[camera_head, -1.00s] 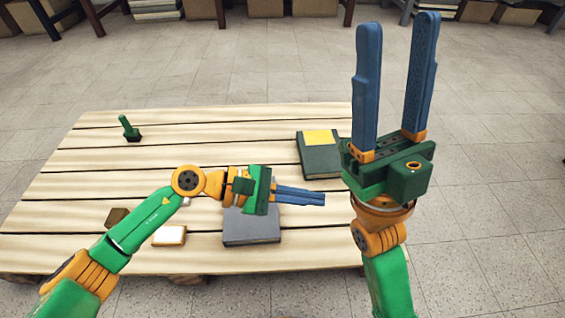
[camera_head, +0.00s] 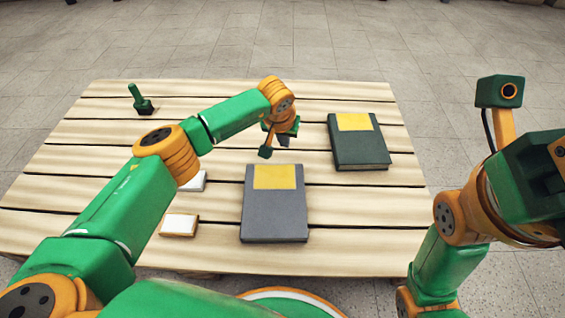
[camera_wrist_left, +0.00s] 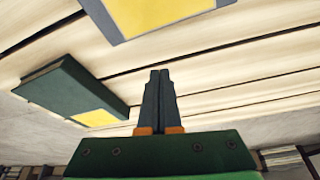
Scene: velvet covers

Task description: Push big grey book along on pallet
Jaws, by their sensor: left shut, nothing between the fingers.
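The big grey book (camera_head: 274,218) lies flat on the wooden pallet (camera_head: 340,260) near its front edge, with a yellow label at its far end. In the left wrist view, part of the grey book (camera_wrist_left: 99,19) shows at the top. My left gripper (camera_head: 284,141) is shut and empty, just beyond the book's far end, apart from it as far as I can see. Its closed fingertips (camera_wrist_left: 160,72) show in the left wrist view. My right gripper's body is at the right edge of the head view, its fingers outside the picture.
A dark green book (camera_head: 362,153) with a yellow label lies to the right of the grey one. Two small white-topped blocks (camera_head: 180,225) (camera_head: 194,182) lie to its left. A green stamp-like object (camera_head: 141,100) stands at the far left. The far side of the pallet has free room.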

